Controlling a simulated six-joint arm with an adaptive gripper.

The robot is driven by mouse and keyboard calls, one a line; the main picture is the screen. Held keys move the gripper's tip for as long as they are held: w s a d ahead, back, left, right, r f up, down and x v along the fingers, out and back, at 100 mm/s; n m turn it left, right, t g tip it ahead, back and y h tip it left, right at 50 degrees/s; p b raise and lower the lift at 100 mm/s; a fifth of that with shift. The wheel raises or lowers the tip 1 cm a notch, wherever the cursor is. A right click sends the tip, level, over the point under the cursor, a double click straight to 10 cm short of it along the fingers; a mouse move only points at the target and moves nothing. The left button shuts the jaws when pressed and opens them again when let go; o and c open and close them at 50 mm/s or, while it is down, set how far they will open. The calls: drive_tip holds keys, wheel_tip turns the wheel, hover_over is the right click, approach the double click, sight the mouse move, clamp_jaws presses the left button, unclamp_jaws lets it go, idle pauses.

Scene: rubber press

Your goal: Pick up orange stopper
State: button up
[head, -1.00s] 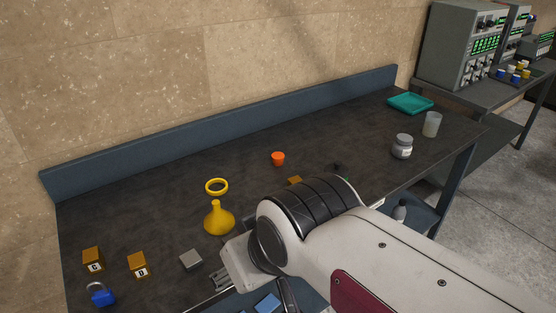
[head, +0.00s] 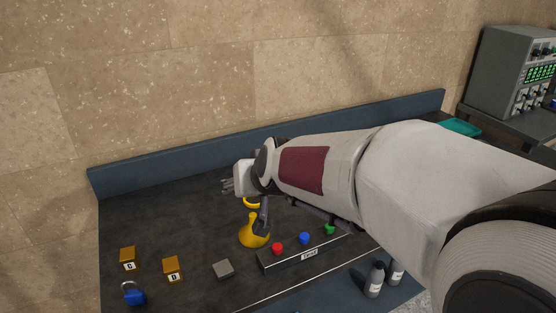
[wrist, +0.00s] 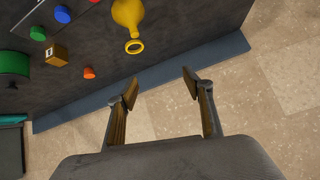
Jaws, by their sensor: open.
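The orange stopper (wrist: 89,72) is a small orange piece on the dark bench in the wrist view, left of my gripper and near the blue backboard. In the head view it does not show; my arm covers the middle of the bench. My gripper (wrist: 160,86) is open, with nothing between its fingers, and apart from the stopper. In the head view my gripper (head: 229,186) is above the bench, towards the backboard and near the yellow ring.
A yellow flask (head: 254,232) and a yellow ring (wrist: 135,47) are nearby. A button box (head: 309,252), two lettered blocks (head: 172,269), a grey block (head: 223,269) and a blue padlock (head: 133,294) are on the bench. The backboard (wrist: 82,109) edges it.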

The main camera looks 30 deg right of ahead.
drive_tip(key=w+d+f+m+t+h, duration=0.1)
drive_tip(key=w+d+f+m+h, duration=0.15)
drive_tip(key=w+d, duration=0.5)
drive_tip(key=w+d+f+m+h, duration=0.1)
drive_tip(key=w+d+f+h, duration=0.1)
drive_tip(key=d+f, duration=0.3)
drive_tip(key=w+d+f+m+h, duration=0.1)
drive_tip(key=w+d+f+h, duration=0.1)
drive_tip(key=w+d+f, duration=0.2)
drive_tip(key=w+d+f+m+g+h, duration=0.1)
drive_tip(key=w+d+f+h, duration=0.1)
drive_tip(key=d+f, duration=0.4)
drive_tip(key=shift+w+d+f+m+h, duration=0.1)
drive_tip(key=shift+w+d, duration=0.15)
drive_tip(key=shift+d, duration=0.45)
drive_tip(key=shift+w+d+f+m+h, duration=0.1)
drive_tip(key=shift+w+d+m+h, duration=0.1)
drive_tip(key=shift+d, duration=0.5)
drive_tip(key=shift+w+d+m+h, duration=0.1)
drive_tip(key=shift+w+d, duration=0.15)
drive_tip(key=shift+d, duration=0.45)
drive_tip(key=shift+s+d+f, duration=0.1)
drive_tip(key=shift+d+f, duration=0.2)
drive_tip(key=shift+d, duration=0.15)
drive_tip(key=shift+x, duration=1.3)
drive_tip(key=shift+d, duration=0.1)
